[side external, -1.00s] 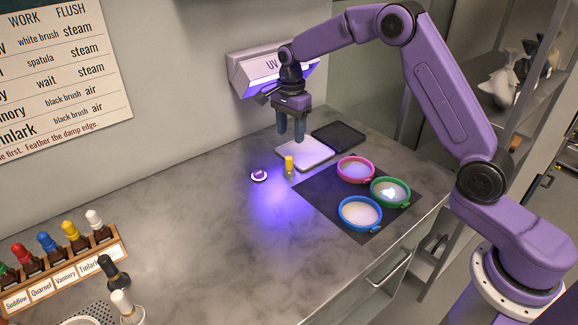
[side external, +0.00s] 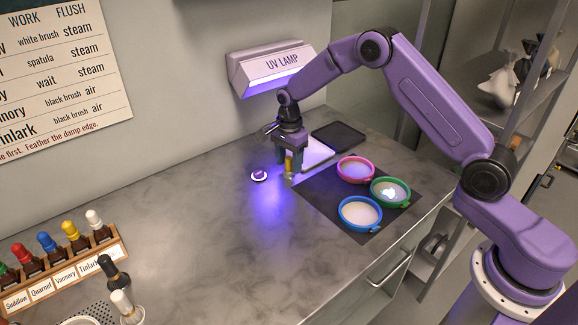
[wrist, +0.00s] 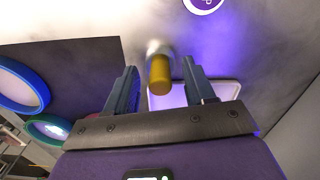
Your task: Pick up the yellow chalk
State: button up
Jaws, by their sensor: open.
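The yellow chalk (side external: 288,166) stands upright on the grey counter, next to the dark mat. In the wrist view the yellow chalk (wrist: 160,74) shows between the two fingers, with a pale lower part beyond its yellow end. My gripper (side external: 289,164) is low over the chalk, pointing down, its fingers on either side of it. In the wrist view my gripper (wrist: 160,84) is open, with a gap between the chalk and each finger. The fingers partly hide the chalk in the side view.
Pink (side external: 355,169), green (side external: 390,192) and blue (side external: 360,213) rimmed dishes sit on the dark mat (side external: 318,200). A white tray (side external: 318,152) and a dark tray (side external: 338,137) lie behind. A small round badge (side external: 259,175) is left of the chalk. The UV lamp (side external: 270,68) hangs behind.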

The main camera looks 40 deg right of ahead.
aim_at(289, 158)
grip_shut()
jog(key=shift+r, duration=0.1)
jog(key=shift+r, duration=0.55)
notch_tip(289, 158, up, 2)
jog(key=shift+s+r, duration=0.1)
jog(key=shift+r, duration=0.05)
jog(key=s+d+r, duration=0.1)
jog(key=s+r, duration=0.8)
jog(key=s, duration=0.4)
jog(key=shift+s+r, duration=0.25)
jog(key=shift+s, duration=0.15)
jog(key=shift+d, duration=0.1)
